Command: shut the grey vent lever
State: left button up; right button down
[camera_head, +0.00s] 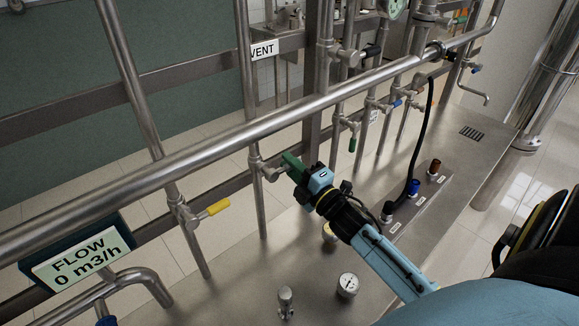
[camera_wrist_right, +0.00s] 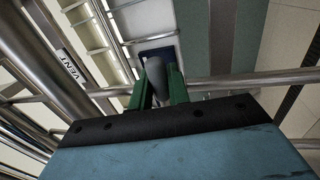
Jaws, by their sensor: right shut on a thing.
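The grey vent lever (camera_wrist_right: 155,76) shows in the right wrist view between the two green fingers of my right gripper (camera_wrist_right: 158,88). The fingers are shut on it. In the head view my right gripper (camera_head: 291,160) is at the valve (camera_head: 257,164) on the upright pipe below the VENT label (camera_head: 264,49). There the lever is mostly hidden by the fingers, so I cannot tell its exact angle. The VENT label (camera_wrist_right: 73,68) also shows in the right wrist view. My left gripper is not in view.
A long slanting pipe (camera_head: 215,143) runs above the valves. A yellow-handled valve (camera_head: 217,207) is to the left. A green-handled valve (camera_head: 352,144) and blue-handled valve (camera_head: 397,104) are to the right. A gauge (camera_head: 348,285) and a black cable (camera_head: 424,135) are near my right arm.

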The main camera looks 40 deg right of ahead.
jog(key=shift+r+n, duration=0.2)
jog(key=shift+n, duration=0.2)
jog(key=c, duration=1.4)
grip_release()
jog(key=shift+f, duration=0.1)
jog(key=b+v, duration=0.2)
jog(key=v, duration=1.1)
jog(key=shift+s+d, duration=0.1)
jog(key=shift+s, duration=0.1)
